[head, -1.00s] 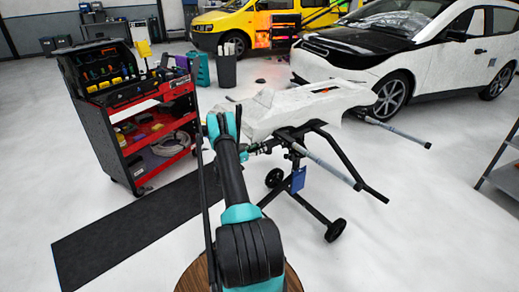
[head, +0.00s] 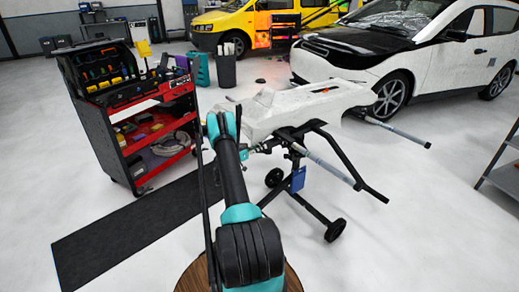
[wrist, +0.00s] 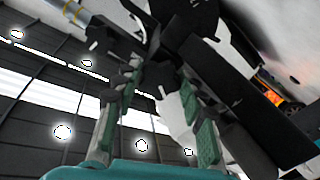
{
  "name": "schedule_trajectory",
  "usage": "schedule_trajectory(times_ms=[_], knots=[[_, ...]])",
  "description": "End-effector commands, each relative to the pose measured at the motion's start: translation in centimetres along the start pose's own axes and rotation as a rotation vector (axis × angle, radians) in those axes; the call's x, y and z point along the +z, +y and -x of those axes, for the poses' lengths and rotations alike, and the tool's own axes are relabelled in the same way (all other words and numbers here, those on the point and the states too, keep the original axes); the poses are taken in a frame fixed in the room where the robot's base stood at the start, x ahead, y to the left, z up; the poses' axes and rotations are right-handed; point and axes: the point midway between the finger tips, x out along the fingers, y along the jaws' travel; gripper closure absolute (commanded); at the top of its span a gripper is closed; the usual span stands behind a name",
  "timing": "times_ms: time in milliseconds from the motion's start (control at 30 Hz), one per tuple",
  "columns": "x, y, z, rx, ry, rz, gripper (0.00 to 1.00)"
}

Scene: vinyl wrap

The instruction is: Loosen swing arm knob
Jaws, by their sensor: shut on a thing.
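The stand (head: 309,195) has a black frame, grey padded arms and wheels, and it carries a large white panel (head: 300,108). In the head view my gripper (head: 254,149) is at the left side of the stand, just below the panel's edge, small and partly hidden by my arm. In the wrist view my gripper (wrist: 157,72) has its green-padded fingers on either side of a dark part at the stand, which I take to be the swing arm knob (wrist: 152,40). The fingers are closed on it. Its exact outline blends with the black frame around it.
A red and black tool cart (head: 133,110) stands at the left, beside a dark floor mat (head: 130,228). A white car (head: 420,55) and a yellow van (head: 232,22) are behind the stand. A shelf (head: 503,175) is at the right edge. The floor right of the stand is clear.

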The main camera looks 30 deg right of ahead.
Motion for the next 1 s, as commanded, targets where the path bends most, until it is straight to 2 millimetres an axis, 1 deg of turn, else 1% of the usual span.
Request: schedule_trajectory(times_ms=[67,100,167,433,567,667,1000], knots=[[0.0,0.0,0.1,0.000,0.000,-0.001,0.88],[0.0,0.0,0.1,0.000,0.000,-0.001,0.58],[0.0,0.0,0.1,0.000,0.000,-0.001,0.51],[0.0,0.0,0.1,0.000,0.000,-0.002,0.51],[0.0,-0.1,0.7,-0.001,0.000,-0.002,0.51],[-0.1,-0.1,1.9,-0.003,0.001,-0.002,0.51],[0.0,-0.1,8.7,-0.003,0.001,-0.002,0.51]])
